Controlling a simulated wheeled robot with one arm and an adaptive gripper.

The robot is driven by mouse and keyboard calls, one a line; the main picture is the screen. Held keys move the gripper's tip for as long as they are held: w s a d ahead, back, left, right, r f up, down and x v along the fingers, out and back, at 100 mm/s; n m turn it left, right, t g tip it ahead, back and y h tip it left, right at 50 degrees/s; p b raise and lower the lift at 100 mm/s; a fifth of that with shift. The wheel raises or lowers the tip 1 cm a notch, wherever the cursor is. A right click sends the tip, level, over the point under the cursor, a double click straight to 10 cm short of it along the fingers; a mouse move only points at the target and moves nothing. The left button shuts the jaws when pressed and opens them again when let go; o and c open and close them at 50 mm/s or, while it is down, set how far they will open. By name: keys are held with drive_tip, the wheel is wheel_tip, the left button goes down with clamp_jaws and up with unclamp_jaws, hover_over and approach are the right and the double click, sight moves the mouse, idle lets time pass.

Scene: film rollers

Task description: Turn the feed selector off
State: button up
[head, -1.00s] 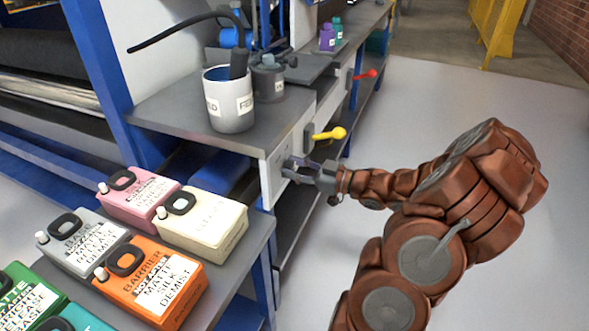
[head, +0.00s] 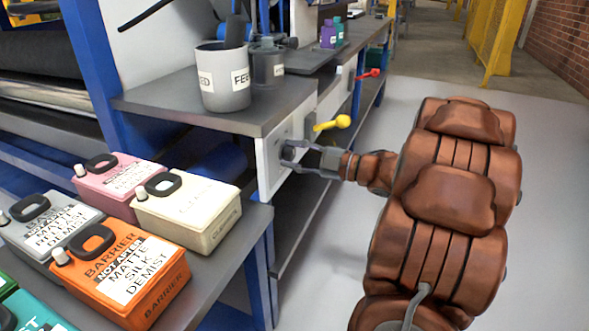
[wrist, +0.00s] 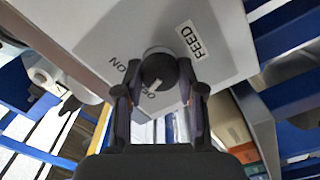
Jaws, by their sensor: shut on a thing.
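The feed selector is a dark round knob (wrist: 158,68) with a white mark near its lower edge. It sits on a pale panel (wrist: 100,35) beside a FEED label (wrist: 190,38) in the wrist view. ON lettering (wrist: 119,66) is printed left of the knob; a second word below it is partly hidden, apparently OFF. The white mark lies toward that second word. My gripper (wrist: 160,90) has one finger on either side of the knob and is shut on it. In the head view my gripper (head: 287,156) meets the front panel below the bench top.
A yellow lever (head: 335,123) sticks out just above and right of my gripper; a red lever (head: 370,74) is farther back. A grey FEED pot (head: 222,98) stands on the bench. Several jugs, including an orange one (head: 125,285), stand on a low table at left. Floor at right is clear.

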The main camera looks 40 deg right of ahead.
drive_tip(key=shift+a+f+n+b, duration=0.1)
drive_tip(key=shift+f+n+b, duration=0.05)
drive_tip(key=shift+n+b, duration=1.1)
drive_tip(key=o, duration=1.1)
drive_tip(key=shift+o, duration=0.2)
drive_tip(key=shift+s, duration=0.1)
drive_tip(key=v, duration=1.2)
